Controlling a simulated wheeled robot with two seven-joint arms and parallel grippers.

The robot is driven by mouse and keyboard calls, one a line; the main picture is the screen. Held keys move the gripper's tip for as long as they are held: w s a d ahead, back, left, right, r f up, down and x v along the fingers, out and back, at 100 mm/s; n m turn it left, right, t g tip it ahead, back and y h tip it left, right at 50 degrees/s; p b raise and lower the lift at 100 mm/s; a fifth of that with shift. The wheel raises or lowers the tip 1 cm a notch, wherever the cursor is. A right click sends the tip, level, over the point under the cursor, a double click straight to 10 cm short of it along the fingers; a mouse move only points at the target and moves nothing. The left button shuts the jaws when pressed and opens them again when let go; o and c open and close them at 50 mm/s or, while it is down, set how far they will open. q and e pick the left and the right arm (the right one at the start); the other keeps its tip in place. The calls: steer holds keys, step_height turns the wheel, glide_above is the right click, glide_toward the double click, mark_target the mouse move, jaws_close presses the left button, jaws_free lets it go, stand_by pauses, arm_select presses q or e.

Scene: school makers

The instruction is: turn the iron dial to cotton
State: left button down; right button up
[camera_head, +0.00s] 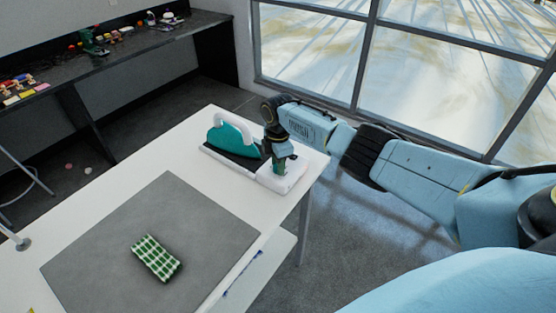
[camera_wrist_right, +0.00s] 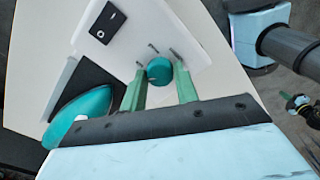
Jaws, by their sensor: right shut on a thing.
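The iron (camera_head: 232,138), teal with a white handle, rests on a black stand at the table's far end; its teal body also shows in the wrist view (camera_wrist_right: 80,112). Beside it is a white base unit (camera_head: 285,180). In the wrist view, the round teal dial (camera_wrist_right: 159,68) sits on this white unit, with small dark marks around it. My right gripper (camera_head: 279,167) is over the unit. Its green fingers (camera_wrist_right: 160,80) are shut on the dial, one on each side. The dial's setting cannot be read. My left gripper is not in view.
A grey mat (camera_head: 110,240) with a folded green checked cloth (camera_head: 156,259) covers much of the white table (camera_head: 205,118). A black switch (camera_wrist_right: 107,22) is on the white unit. A dark bench (camera_head: 140,40) with small items runs along the back wall. Windows are behind my right arm.

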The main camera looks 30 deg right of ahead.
steer(key=m+p, duration=0.1)
steer(key=m, duration=0.2)
steer(key=shift+r+m, duration=0.1)
steer(key=shift+m, duration=0.2)
steer(key=m+p, duration=0.1)
steer(key=m, duration=0.2)
steer(key=shift+m, duration=0.3)
steer(key=m+p, duration=0.1)
steer(key=m, duration=0.2)
steer(key=shift+m, duration=0.4)
steer(key=m, duration=0.4)
steer(key=shift+p, duration=0.35)
steer(key=m, duration=0.7)
steer(key=shift+m+p, duration=0.3)
steer(key=shift+m, duration=0.1)
steer(key=m, duration=0.6)
steer(key=shift+m, duration=0.4)
steer(key=o, duration=1)
